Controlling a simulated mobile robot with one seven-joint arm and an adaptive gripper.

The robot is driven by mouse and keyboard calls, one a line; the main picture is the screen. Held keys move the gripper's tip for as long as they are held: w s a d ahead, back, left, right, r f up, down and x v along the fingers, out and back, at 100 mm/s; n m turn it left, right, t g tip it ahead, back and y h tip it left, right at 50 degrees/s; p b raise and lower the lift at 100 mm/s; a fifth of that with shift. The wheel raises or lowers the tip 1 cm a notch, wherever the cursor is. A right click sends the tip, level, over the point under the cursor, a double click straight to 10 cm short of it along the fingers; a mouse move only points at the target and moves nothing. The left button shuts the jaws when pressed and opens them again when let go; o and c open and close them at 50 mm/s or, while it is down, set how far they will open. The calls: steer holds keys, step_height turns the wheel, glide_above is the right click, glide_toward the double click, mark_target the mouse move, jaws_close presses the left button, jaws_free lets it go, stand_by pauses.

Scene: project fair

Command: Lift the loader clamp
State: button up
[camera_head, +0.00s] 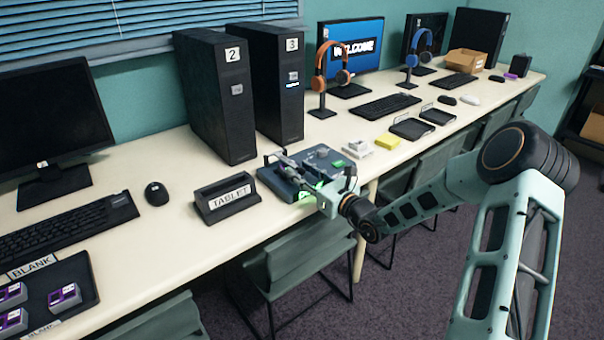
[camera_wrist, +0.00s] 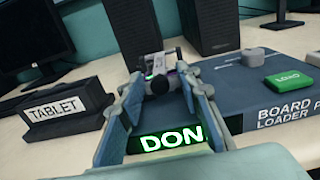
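The board loader (camera_head: 275,181) is a dark blue box on the table, with a lit green sign that reads "DON" before it is cut off in the wrist view (camera_wrist: 172,137). Its clamp (camera_wrist: 160,82) is a grey and dark bar on top of the loader, towards its left side. My gripper (camera_wrist: 159,88) reaches over the loader's front edge, with its two blue-grey fingers apart on either side of the clamp. I cannot tell whether either finger touches it. In the head view my gripper (camera_head: 300,178) partly hides the clamp.
A green "LOAD" button (camera_wrist: 288,81) sits on the loader's right part. A black tablet stand (camera_head: 227,199) stands close on the left. Two black computer towers (camera_head: 217,100) stand behind. Small trays and a yellow block (camera_head: 388,141) lie to the right. Chairs (camera_head: 297,262) are below the table's front edge.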

jaws_close()
steer(key=shift+r, duration=0.1)
stand_by(0.4)
